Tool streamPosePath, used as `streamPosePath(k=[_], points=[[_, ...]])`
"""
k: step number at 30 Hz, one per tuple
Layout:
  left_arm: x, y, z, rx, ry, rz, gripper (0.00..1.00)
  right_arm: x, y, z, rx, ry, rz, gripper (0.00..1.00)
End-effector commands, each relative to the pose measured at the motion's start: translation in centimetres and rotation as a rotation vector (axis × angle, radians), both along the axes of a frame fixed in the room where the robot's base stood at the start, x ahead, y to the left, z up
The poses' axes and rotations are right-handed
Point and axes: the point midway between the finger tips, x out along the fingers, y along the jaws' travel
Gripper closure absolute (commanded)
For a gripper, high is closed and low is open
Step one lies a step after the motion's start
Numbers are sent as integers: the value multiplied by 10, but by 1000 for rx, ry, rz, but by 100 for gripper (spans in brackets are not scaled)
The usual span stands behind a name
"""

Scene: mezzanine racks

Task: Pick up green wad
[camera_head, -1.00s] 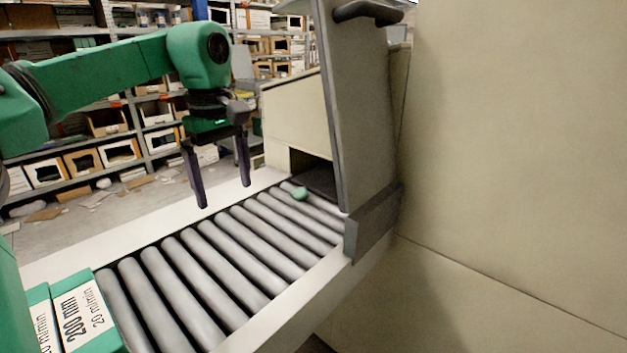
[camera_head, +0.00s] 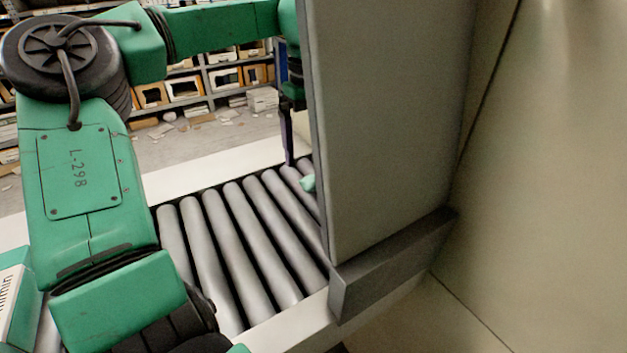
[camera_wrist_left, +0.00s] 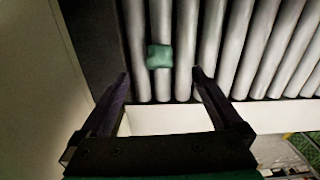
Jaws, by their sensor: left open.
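The green wad (camera_head: 308,183) lies on the rollers, partly hidden behind the grey upright panel in the head view. In the left wrist view the wad (camera_wrist_left: 159,56) is a small, rounded green lump resting on the rollers. My left gripper (camera_wrist_left: 161,84) is open and empty, with the wad beyond the fingertips and between their lines. In the head view one dark finger (camera_head: 288,140) shows beside the panel's edge; the rest of the gripper is mostly hidden behind the panel. My right gripper does not show.
The roller conveyor (camera_head: 235,235) runs under the grey panel (camera_head: 390,130), which stands close on the right. A pale rail (camera_head: 200,178) borders the rollers. Shelves with boxes (camera_head: 185,90) stand behind.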

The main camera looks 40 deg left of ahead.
Motion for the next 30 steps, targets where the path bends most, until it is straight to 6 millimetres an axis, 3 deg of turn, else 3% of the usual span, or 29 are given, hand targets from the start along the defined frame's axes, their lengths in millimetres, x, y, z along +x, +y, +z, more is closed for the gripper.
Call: streamPosePath(k=[12,19,20,26,30], points=[[-1,2,-68,-1,2,0,0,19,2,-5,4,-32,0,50],[-1,2,-72,0,-1,0,0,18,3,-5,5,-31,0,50],[-1,2,-72,0,-1,0,8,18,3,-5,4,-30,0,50],[-1,2,-71,0,0,0,84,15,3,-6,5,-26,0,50],[-1,2,-71,0,0,0,89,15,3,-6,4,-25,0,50]])
